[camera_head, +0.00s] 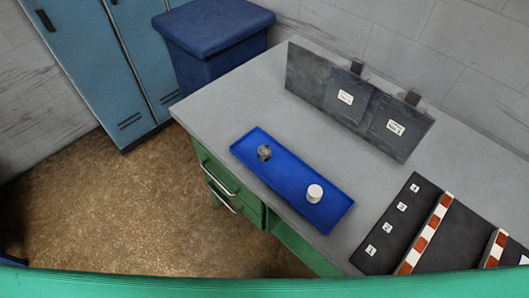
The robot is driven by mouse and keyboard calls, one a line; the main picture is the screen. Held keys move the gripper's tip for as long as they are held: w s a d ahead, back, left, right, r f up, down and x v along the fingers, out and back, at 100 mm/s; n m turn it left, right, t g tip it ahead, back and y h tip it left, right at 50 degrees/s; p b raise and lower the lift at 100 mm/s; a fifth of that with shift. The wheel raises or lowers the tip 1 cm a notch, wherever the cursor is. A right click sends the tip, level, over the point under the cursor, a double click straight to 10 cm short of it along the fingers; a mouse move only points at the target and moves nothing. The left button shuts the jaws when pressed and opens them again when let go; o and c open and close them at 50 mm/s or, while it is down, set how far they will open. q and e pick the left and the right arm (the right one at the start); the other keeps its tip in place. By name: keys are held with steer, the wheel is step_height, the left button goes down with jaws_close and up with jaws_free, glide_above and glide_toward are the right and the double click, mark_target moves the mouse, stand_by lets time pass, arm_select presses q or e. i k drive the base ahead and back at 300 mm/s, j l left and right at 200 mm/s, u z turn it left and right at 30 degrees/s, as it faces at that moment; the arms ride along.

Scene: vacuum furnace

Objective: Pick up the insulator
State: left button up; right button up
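A small white cylinder (314,194), which looks like the insulator, stands upright in the right half of a blue tray (289,173). A small grey metallic part (264,153) sits in the left half of the same tray, apart from the cylinder. The tray lies on the grey tabletop near its front edge. Neither of my grippers is in view, and nothing touches the cylinder except the tray.
A dark upright panel (313,78) with two labelled plates stands behind the tray on the grey table (225,100). A black numbered board (388,228) with red-white striped bars lies to the right. A blue bin (213,45) and lockers (90,60) stand behind at left.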

mark_target(315, 193)
steer(key=k+l+z, duration=0.25)
steer(key=l, duration=0.35)
steer(key=k+l+z, duration=0.25)
steer(key=k+l, duration=0.15)
steer(key=l, duration=0.3)
steer(key=k+l+z, duration=0.15)
steer(key=l, duration=0.2)
steer(key=l+z, duration=0.1)
steer(key=l, duration=0.3)
steer(key=k, duration=0.05)
